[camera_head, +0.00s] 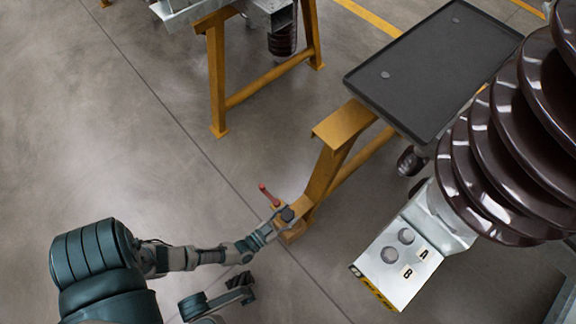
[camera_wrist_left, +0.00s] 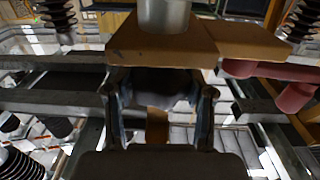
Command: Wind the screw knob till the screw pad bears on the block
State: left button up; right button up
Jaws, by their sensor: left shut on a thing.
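My left gripper (camera_head: 284,219) is at the lower end of the yellow trestle, by a small fixture with a red handle (camera_head: 266,193). In the left wrist view its two fingers (camera_wrist_left: 160,112) are closed on the sides of a dark screw knob (camera_wrist_left: 160,82). A tan block-like piece (camera_wrist_left: 125,42) lies just beyond the knob, with a grey cylinder (camera_wrist_left: 165,14) on it. The red handle also shows at the right in the wrist view (camera_wrist_left: 290,97). I cannot make out the screw pad or whether it touches the block.
A ribbed brown insulator (camera_head: 510,130) and a grey plate marked A and B (camera_head: 400,245) fill the right. Another yellow trestle (camera_head: 217,80) stands at the back. Floor to the left is clear.

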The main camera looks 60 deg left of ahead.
pick_arm(q)
jog(key=m+h, duration=0.2)
jog(key=h, duration=0.1)
jog(key=m+h, duration=0.2)
jog(key=h, duration=0.2)
jog(key=shift+a+m, duration=0.1)
jog(key=shift+m, duration=0.2)
jog(key=shift+m+g+h, duration=0.75)
jog(key=shift+m+h, duration=0.5)
jog(key=shift+h, duration=0.6)
jog(key=shift+m+g+h, duration=0.75)
jog(key=shift+m+h, duration=0.5)
jog(key=shift+h, duration=0.6)
jog(key=o, duration=1.2)
jog(key=shift+c, duration=0.2)
jog(key=v, duration=1.2)
jog(key=shift+w+f, duration=0.1)
jog(key=shift+f, duration=0.05)
